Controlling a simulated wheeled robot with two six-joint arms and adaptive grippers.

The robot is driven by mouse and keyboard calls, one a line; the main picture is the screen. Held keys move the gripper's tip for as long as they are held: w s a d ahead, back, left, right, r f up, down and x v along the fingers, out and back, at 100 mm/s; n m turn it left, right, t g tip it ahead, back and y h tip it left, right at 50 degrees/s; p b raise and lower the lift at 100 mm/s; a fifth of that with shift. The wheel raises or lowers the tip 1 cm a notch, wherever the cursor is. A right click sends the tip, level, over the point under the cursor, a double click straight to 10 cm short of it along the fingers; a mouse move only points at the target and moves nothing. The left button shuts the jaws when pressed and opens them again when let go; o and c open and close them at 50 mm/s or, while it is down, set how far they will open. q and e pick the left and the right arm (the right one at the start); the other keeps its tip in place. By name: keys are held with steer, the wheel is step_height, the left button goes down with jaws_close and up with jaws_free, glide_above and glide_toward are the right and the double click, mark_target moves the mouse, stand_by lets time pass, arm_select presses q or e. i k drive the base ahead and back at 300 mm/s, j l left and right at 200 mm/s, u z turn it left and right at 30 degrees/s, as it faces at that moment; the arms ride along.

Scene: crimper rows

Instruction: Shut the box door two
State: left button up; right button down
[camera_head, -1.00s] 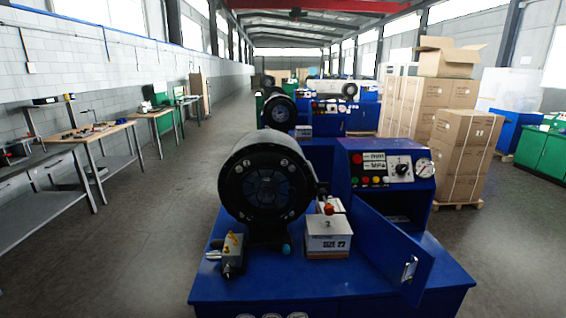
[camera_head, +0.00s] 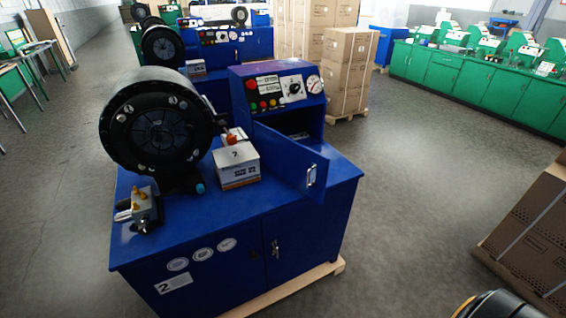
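The blue box door (camera_head: 291,161) stands open on the control box (camera_head: 277,94) of the nearest crimper machine. Its silver handle (camera_head: 311,175) is near the free edge, which points toward me and to the right. The opening of the control box shows dark behind the door. A white box marked 2 (camera_head: 236,158) sits on the machine top left of the door, and a label with 2 is on the cabinet front. Neither gripper shows clearly. A dark rounded part with a yellow band at the bottom right edge may be mine.
The black round crimper head (camera_head: 158,130) and a small valve block (camera_head: 143,208) are on the blue cabinet (camera_head: 222,262). Cardboard boxes (camera_head: 346,65) stand behind, another carton (camera_head: 530,235) at the right. Floor right of the cabinet is clear.

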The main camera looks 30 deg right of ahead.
mark_target(304, 168)
steer(key=i+l+z, duration=0.2)
steer(key=i+l, duration=0.35)
steer(key=i+l+z, duration=0.25)
steer(key=i+l, duration=0.2)
steer(key=i, duration=0.1)
